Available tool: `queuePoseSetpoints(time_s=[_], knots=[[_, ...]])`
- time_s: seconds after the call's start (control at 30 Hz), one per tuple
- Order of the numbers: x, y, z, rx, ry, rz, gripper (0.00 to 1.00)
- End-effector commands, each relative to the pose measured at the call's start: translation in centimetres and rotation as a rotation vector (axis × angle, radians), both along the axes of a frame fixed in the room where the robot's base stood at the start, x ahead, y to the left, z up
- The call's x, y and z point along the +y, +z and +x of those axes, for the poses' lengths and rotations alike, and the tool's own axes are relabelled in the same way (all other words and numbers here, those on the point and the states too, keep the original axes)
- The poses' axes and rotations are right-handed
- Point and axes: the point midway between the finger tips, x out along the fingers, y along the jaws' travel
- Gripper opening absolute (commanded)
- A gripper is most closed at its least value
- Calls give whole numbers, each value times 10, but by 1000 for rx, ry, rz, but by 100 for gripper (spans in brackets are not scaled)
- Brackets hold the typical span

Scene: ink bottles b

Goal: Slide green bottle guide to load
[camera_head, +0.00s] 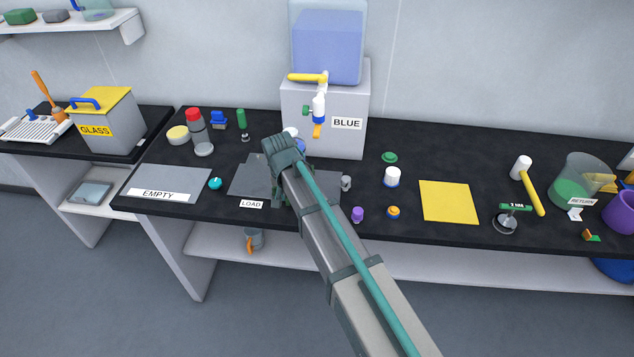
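The LOAD label (251,204) is at the front edge of a dark grey plate (250,180) on the black bench. My gripper (278,192) is over the right part of this plate, mostly hidden by my own wrist and forearm. I cannot see its fingertips or whether it holds anything. I cannot single out a green bottle guide for certain; it may be hidden behind my arm.
The BLUE dispenser (300,115) stands behind my arm, its tap facing forward. An EMPTY tray (178,183) lies left. A small grey piece (346,183), purple cap (357,214) and white jar (392,176) are right of my arm.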

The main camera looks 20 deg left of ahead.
Motion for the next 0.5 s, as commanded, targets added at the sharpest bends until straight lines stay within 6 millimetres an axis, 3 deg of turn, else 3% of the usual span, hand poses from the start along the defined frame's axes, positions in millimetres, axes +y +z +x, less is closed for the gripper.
queuePoseSetpoints(time_s=[0.5], knots=[[18, 0, -3, 0, 0, 1, 0]])
